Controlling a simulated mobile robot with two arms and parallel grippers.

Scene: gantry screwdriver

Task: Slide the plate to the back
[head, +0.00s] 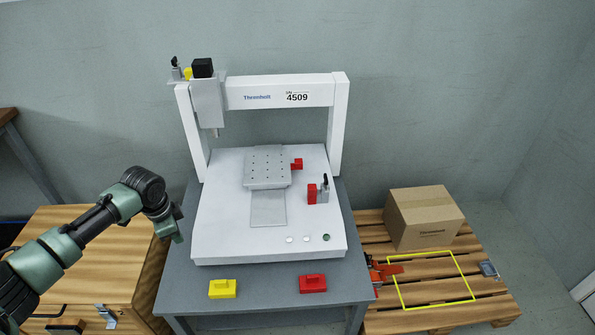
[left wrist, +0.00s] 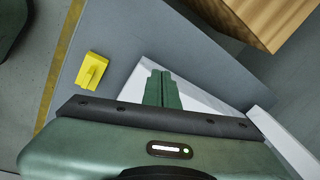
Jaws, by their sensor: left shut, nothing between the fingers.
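The grey plate (head: 267,167) with rows of small holes lies flat on the white bed of the gantry machine (head: 220,225), at the back end of a grey strip (head: 268,210). A red block (head: 298,164) sits at the plate's right side. My left gripper (head: 178,238) is to the left of the machine bed, near its front left, well apart from the plate. Its green fingers (left wrist: 161,88) are shut together and empty in the left wrist view. The plate does not show clearly in that view. My right gripper is not in view.
The gantry frame (head: 340,125) stands over the bed, its screwdriver head (head: 208,100) at the left. A red part (head: 312,193) is on the bed's right. Yellow (head: 222,289) and red (head: 313,284) blocks lie on the table front. A cardboard box (head: 423,220) stands on the pallet.

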